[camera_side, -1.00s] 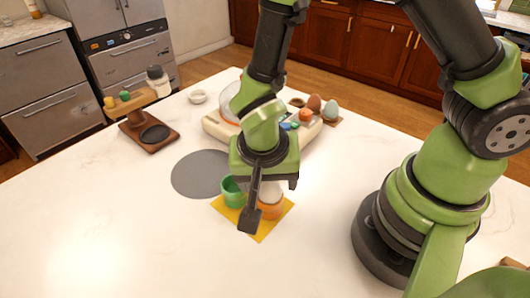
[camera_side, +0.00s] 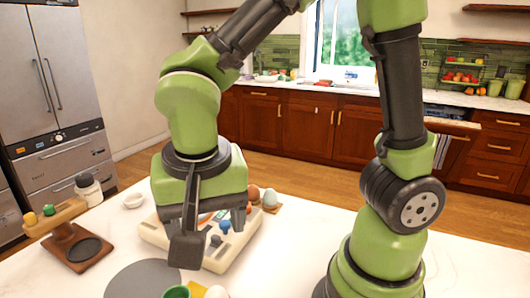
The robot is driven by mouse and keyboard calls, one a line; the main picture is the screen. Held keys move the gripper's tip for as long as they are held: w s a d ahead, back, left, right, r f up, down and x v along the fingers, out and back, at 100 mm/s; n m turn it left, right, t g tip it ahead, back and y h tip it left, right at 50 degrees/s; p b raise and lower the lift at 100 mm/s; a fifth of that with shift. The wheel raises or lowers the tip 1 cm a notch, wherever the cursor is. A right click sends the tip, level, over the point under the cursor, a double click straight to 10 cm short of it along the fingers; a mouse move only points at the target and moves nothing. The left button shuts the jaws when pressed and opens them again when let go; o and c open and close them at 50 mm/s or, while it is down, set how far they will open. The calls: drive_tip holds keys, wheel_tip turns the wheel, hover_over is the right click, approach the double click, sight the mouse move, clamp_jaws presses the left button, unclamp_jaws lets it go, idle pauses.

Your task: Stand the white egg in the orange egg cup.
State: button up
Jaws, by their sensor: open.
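At the bottom edge, a pale rounded top, which looks like the white egg (camera_side: 216,292), shows beside the green cup (camera_side: 177,292). The frame edge cuts it off, so the orange egg cup under it is out of view. I cannot tell from this view how the egg sits. Nothing is visible between the fingers.
The cream tray (camera_side: 156,232) with small coloured items stands behind my gripper. A brown egg (camera_side: 254,193) and a pale blue egg (camera_side: 270,198) are at its far right. A wooden stand (camera_side: 73,243) and a grey disc (camera_side: 140,281) are left. Worktop at right is clear.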

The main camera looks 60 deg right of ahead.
drive_tip(key=s+d+r+n+t+y, duration=0.3)
drive_tip(key=s+d+r+n+t, duration=0.2)
drive_tip(key=s+d+r, duration=0.2)
wheel_tip(320, 180, up, 3)
drive_tip(key=shift+d+f+t+y, duration=0.1)
drive_tip(key=shift+d+t+y, duration=0.2)
drive_tip(key=shift+d+t, duration=0.15)
